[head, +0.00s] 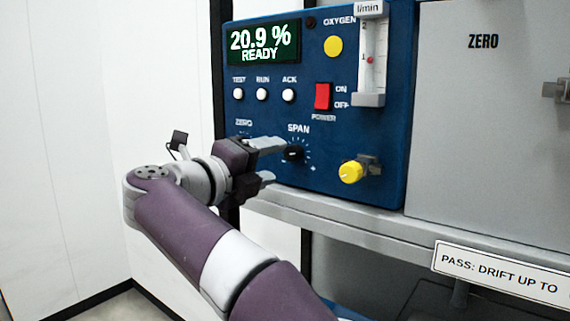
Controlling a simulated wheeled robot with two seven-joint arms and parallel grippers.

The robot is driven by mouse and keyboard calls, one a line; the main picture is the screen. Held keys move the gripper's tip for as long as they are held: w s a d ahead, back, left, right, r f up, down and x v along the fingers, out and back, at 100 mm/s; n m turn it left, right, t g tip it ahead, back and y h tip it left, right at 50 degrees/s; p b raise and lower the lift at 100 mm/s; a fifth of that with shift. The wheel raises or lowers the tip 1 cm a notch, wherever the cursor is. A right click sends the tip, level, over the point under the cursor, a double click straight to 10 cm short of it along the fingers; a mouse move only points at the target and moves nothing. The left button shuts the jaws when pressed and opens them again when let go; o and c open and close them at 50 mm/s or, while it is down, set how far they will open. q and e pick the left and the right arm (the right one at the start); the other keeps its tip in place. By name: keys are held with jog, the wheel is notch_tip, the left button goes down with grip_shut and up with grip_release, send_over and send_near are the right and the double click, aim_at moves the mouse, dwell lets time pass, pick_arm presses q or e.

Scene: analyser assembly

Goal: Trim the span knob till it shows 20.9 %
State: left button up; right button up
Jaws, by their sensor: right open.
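The black span knob (293,153) sits on the blue analyser panel (315,60), under the SPAN label and inside a ring of white tick marks. The green display (262,42) reads 20.9 % READY. My right gripper (277,160) is open, with its two grey fingers apart, one above the other, just left of the span knob. I see nothing between the fingers. The gripper hides most of the zero knob area under the ZERO label. My left gripper is not in view.
Right of the span knob is a yellow valve knob (351,172). Above are a red power switch (322,96), three white buttons (262,94) and a flow meter (371,55). A grey ledge (350,225) runs below the panel. A grey ZERO cabinet (490,130) stands at right.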

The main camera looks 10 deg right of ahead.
jog(key=v, duration=0.6)
jog(key=shift+s+a+b, duration=0.25)
jog(key=shift+a+b, duration=0.05)
jog(key=shift+w, duration=0.1)
